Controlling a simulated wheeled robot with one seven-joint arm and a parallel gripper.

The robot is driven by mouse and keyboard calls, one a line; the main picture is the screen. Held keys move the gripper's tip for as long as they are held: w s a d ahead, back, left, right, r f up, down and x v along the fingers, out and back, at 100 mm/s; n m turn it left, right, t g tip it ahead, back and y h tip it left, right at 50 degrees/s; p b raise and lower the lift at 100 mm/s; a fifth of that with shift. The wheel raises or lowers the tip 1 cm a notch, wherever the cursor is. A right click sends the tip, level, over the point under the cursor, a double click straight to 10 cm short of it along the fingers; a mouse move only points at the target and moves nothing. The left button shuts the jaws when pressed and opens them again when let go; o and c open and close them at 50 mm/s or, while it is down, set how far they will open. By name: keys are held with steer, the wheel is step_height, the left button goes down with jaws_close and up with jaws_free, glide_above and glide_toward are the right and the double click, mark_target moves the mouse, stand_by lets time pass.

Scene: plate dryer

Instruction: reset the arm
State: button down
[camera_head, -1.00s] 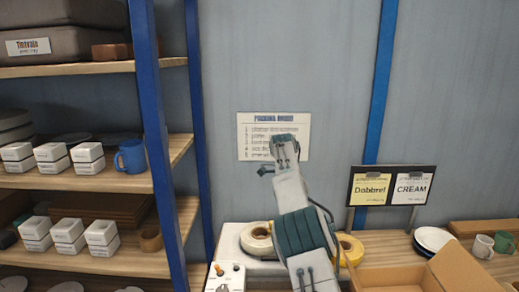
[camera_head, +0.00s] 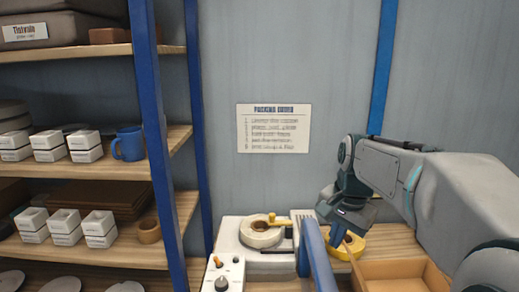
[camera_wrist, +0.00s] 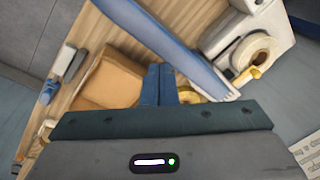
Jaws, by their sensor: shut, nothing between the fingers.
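My arm comes in from the right in the head view and bends down at the wrist. My gripper (camera_head: 340,238) points down above the bench, beside the yellow tape roll (camera_head: 354,246). In the wrist view my gripper's two blue fingers (camera_wrist: 159,84) are side by side, shut, with nothing between them. An open cardboard box (camera_wrist: 112,80) lies to their left in that view. My arm hides part of the box and bench in the head view.
A long blue bar (camera_head: 316,258) rises close to my gripper's left. A white machine with a cream tape roll (camera_head: 261,233) stands behind it. A shelf rack with a blue mug (camera_head: 129,144) is at left. A notice (camera_head: 273,128) hangs on the wall.

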steer(key=s+f+n, duration=0.1)
steer(key=s, duration=0.2)
steer(key=s+f+n, duration=0.1)
steer(key=s+n, duration=0.1)
steer(key=s, duration=0.1)
steer(key=s+a+f+n+t+b, duration=0.1)
steer(key=s+f, duration=0.1)
steer(key=s, duration=0.1)
steer(key=shift+s+n, duration=0.1)
steer(key=shift+n, duration=0.2)
steer(key=s+f+n+t, duration=0.1)
steer(key=s+f+n, duration=0.3)
steer(key=s, duration=0.3)
steer(key=shift+s+a+f+h+b, duration=0.2)
steer(key=shift+a+f+h+b, duration=0.15)
steer(key=shift+f, duration=0.35)
stand_by(0.3)
